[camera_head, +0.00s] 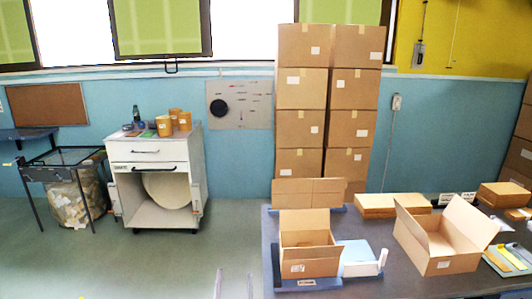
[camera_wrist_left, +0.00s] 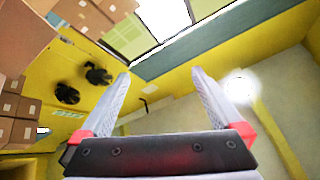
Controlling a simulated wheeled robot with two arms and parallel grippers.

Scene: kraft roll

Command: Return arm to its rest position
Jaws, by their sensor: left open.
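My left gripper (camera_head: 234,286) shows at the lower edge of the head view, over the floor just left of the table. In the left wrist view its two grey fingers (camera_wrist_left: 160,80) stand wide apart with nothing between them. That view looks tilted up at the yellow wall, windows and stacked boxes, so no object is close to the fingers. My right gripper cannot be made out in either view.
The table (camera_head: 380,282) right of the gripper holds an open carton (camera_head: 308,262), a larger open carton (camera_head: 440,258) and flat cardboard (camera_head: 390,205). Stacked boxes (camera_head: 302,90) stand behind. A white cabinet (camera_head: 150,150) is at the left. The floor (camera_head: 150,262) between is clear.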

